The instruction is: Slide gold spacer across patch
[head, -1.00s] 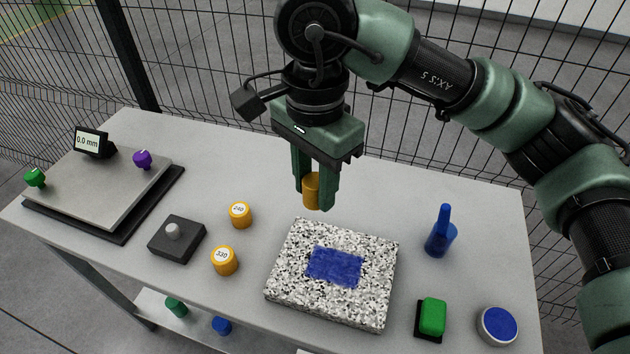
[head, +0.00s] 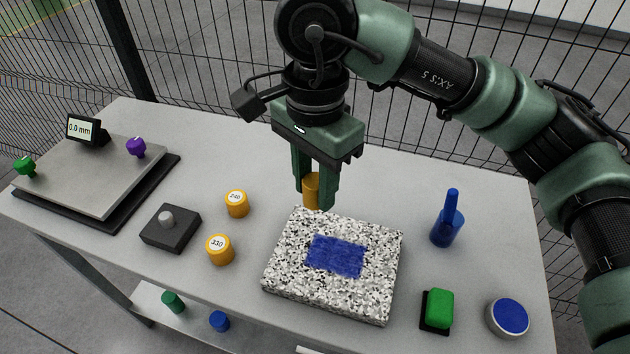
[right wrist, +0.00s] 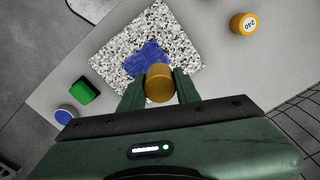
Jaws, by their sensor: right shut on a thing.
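My right gripper (head: 314,195) is shut on the gold spacer (head: 311,188), a small plain cylinder held upright between the fingers. It also shows in the right wrist view (right wrist: 159,84) between the fingertips. The gripper is at the back edge of the speckled granite plate (head: 285,270); I cannot tell how high the spacer is above the surface. The blue patch (head: 337,257) lies on top of the plate, in front of the spacer. In the right wrist view the patch (right wrist: 146,55) shows just beyond the spacer, which may hide part of it. My left gripper is not in view.
Two gold weights, marked 240 (head: 236,204) and 330 (head: 220,250), stand left of the plate. A dark block with a knob (head: 170,228) and a gauge platform (head: 95,178) lie farther left. A blue bottle (head: 447,228), green block (head: 438,309) and blue-topped tin (head: 508,316) stand right.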

